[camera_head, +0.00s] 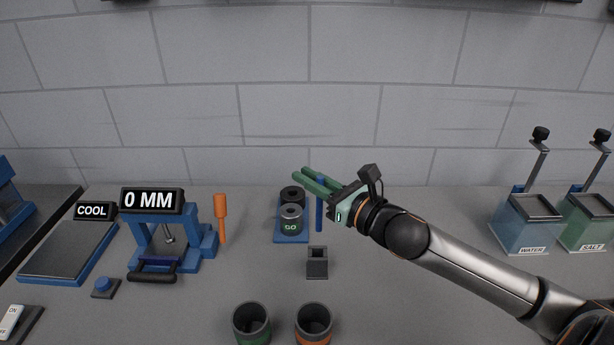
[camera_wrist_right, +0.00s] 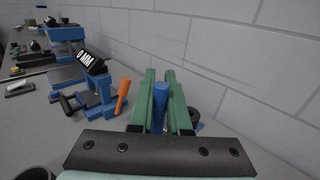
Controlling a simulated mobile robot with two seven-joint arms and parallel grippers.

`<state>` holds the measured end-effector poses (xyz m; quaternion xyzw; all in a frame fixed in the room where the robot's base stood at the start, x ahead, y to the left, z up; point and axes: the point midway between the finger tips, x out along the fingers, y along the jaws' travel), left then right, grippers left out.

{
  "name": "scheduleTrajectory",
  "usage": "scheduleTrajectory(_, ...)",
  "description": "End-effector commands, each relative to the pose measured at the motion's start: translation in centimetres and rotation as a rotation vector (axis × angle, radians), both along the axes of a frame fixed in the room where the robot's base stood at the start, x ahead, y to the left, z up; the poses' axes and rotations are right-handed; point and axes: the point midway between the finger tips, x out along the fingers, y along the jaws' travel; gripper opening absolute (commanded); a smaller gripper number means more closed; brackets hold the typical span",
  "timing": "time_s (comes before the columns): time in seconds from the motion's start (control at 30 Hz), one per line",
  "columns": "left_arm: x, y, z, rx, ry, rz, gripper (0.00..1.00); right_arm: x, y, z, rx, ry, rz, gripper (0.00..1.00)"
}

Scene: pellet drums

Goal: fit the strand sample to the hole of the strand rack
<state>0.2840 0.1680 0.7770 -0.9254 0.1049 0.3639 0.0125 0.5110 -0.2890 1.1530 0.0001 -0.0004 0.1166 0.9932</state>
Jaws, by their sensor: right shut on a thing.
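The strand sample (camera_head: 319,212) is a blue rod. My right gripper (camera_head: 316,183) has green fingers shut on the rod near its top, and the rod hangs upright. In the right wrist view the blue rod (camera_wrist_right: 160,98) stands between the two green fingers (camera_wrist_right: 160,90). The strand rack appears to be the small dark grey square block (camera_head: 317,268) with an opening in its top, standing on the table. The rod's lower end shows just above the block in the head view, apart from it. The depth between them is hard to tell. My left gripper is out of view.
Just left of the rod is a blue stand (camera_head: 291,238) with dark and grey cylinders, one marked GO. An orange tool (camera_head: 221,215) and the 0 MM device (camera_head: 165,240) stand farther left. Two cups (camera_head: 314,322) are in front. WATER and SALT containers (camera_head: 526,228) are at right.

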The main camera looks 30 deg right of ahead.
Motion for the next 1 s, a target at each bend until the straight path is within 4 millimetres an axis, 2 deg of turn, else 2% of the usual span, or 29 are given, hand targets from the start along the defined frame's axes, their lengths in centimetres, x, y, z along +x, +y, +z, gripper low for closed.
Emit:
scheduleTrajectory(0.13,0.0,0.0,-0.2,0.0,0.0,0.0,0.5,-0.1,0.0,-0.1,-0.001,-0.001,0.0,0.0)
scheduleTrajectory(0.63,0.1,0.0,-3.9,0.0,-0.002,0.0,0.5,-0.1,0.0,-4.9,0.0,-0.001,0.001,0.0)
scheduleTrajectory(1.0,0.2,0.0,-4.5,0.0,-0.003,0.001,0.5,0.0,0.0,-5.8,0.0,-0.001,0.0,0.0)
